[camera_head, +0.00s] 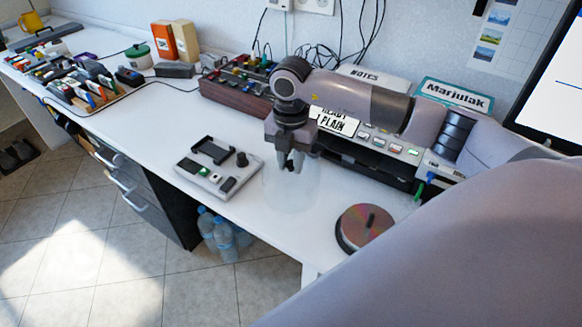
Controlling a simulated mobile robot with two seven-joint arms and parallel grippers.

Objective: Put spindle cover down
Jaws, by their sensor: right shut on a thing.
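The spindle cover (291,194) is a clear, faint cylinder in the middle of the view, by the table's front edge. My right gripper (291,165) points down at its top and is shut on it. The cover looks upright; I cannot tell whether its lower rim touches the table. The disc spindle (365,228) stands to the right, uncovered, with a stack of reddish discs and a dark centre post. My left gripper does not show.
A grey device with a black holder (219,168) lies just left of the cover. Behind are a dark disc machine (376,160) and a wooden box (238,88). White table (160,130) is clear towards the left. Water bottles (222,232) stand on the floor below.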

